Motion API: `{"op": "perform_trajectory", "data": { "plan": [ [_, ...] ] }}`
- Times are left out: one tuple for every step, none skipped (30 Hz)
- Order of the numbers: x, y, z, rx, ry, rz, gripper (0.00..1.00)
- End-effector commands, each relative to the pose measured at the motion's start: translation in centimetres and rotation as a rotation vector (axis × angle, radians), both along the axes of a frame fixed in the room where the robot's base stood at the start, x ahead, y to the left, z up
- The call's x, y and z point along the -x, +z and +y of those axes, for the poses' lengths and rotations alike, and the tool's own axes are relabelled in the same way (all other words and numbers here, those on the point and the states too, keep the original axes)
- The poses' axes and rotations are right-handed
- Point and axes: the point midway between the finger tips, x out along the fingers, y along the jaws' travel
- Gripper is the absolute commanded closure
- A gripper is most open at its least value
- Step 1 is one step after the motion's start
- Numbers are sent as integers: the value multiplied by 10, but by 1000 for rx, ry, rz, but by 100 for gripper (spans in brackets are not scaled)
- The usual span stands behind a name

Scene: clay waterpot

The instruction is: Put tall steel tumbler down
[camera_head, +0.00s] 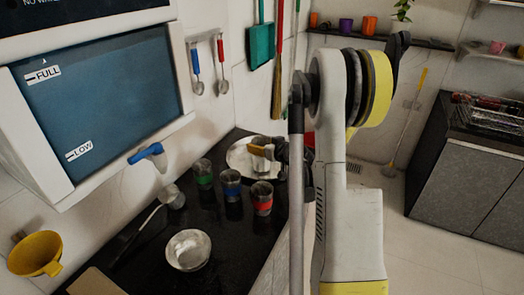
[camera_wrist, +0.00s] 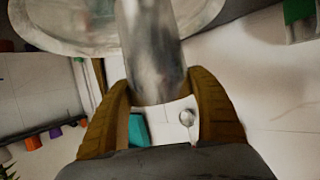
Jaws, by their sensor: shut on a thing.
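The tall steel tumbler (camera_wrist: 153,45) is a plain grey metal cylinder between the two brown fingers of my gripper (camera_wrist: 160,98) in the wrist view. My gripper is shut on it. In the head view, my gripper (camera_head: 266,150) is at the far end of the black counter, with the tumbler (camera_head: 261,164) at a round steel tray (camera_head: 237,158). The tray rim (camera_wrist: 75,47) also shows behind the tumbler in the wrist view. I cannot tell whether the tumbler's base touches the tray. My arm hides part of the counter's right side.
Glasses with green (camera_head: 203,179), blue (camera_head: 231,187) and red (camera_head: 262,201) bands stand just in front of the tray. A steel bowl (camera_head: 188,250) is nearer on the black counter (camera_head: 225,228). A water dispenser tap (camera_head: 147,153) juts out at left.

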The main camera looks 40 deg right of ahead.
Motion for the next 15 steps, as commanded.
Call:
{"op": "perform_trajectory", "data": {
  "plan": [
    [0,-8,0,0,0,0,74],
    [0,-9,0,0,0,0,74],
    [0,-8,0,0,0,0,74],
    [0,-7,0,0,0,0,74],
    [0,-7,0,0,0,0,74],
    [0,-6,0,0,0,0,74],
    [0,-6,0,0,0,0,74],
    [0,-6,0,0,0,0,74],
    [0,-7,0,0,0,0,74],
    [0,-8,0,0,0,0,74],
    [0,-9,0,0,0,0,74],
    [0,-11,0,0,0,0,74],
    [0,-10,0,0,0,0,23],
    [0,-9,0,0,0,0,14],
    [0,-9,0,0,0,0,9]
  ]
}}
